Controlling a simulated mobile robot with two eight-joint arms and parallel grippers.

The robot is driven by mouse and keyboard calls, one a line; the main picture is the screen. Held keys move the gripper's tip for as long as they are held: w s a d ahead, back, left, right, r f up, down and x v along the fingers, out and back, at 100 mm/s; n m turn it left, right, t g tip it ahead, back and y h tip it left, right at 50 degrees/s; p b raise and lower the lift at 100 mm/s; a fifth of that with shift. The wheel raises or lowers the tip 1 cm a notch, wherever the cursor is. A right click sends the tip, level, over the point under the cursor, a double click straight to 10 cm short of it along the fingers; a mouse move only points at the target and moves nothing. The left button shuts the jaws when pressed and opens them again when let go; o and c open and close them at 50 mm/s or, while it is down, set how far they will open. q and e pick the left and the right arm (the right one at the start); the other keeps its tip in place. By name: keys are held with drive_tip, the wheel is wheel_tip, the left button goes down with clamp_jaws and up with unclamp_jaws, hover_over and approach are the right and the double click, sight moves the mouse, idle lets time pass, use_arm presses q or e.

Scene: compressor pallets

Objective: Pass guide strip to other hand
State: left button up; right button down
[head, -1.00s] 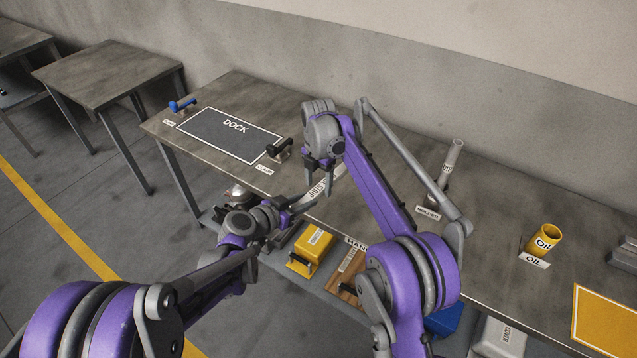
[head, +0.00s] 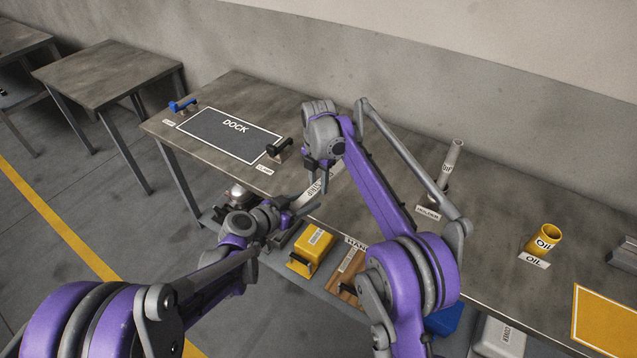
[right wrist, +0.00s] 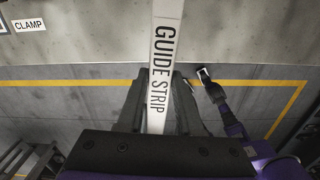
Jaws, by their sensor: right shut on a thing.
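The guide strip (head: 320,186) is a long pale flat bar with black lettering. It is in my right gripper (head: 318,176), which is shut on it above the front edge of the bench. The right wrist view shows the strip (right wrist: 163,50) running up from between the fingers, its label readable. My left gripper (head: 297,212) is at the strip's lower left end in the head view and looks open. In the right wrist view, my left gripper (right wrist: 205,82) shows just right of the strip. Whether its fingers touch the strip is not clear.
The bench holds a dark DOCK mat (head: 225,137), a blue clamp (head: 182,104), a black clamp (head: 279,150), an upright tube (head: 451,160) by its holder label and a yellow oil cup (head: 543,239). A yellow box (head: 312,250) sits on the lower shelf below the grippers.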

use_arm(q)
drive_tip(key=shift+o, duration=1.4)
drive_tip(key=shift+a+r, duration=0.1)
drive_tip(key=shift+a, duration=0.05)
drive_tip(key=v, duration=1)
drive_tip(key=shift+s+a, duration=0.1)
drive_tip(key=shift+s, duration=0.05)
drive_tip(key=shift+s+a+r, duration=0.25)
drive_tip(key=shift+s+a, duration=0.05)
drive_tip(key=shift+s, duration=0.25)
drive_tip(key=s+a+f+n+g+y, duration=0.2)
drive_tip(key=s+a+n+y, duration=0.2)
drive_tip(key=s, duration=0.7)
drive_tip(key=s+a+f+n+g+y, duration=0.2)
drive_tip(key=s+a+f+n+y, duration=0.1)
drive_tip(key=s, duration=0.8)
drive_tip(key=shift+a+n+g+y, duration=0.3)
drive_tip(key=shift+a+n+y, duration=0.35)
drive_tip(key=shift+y, duration=0.35)
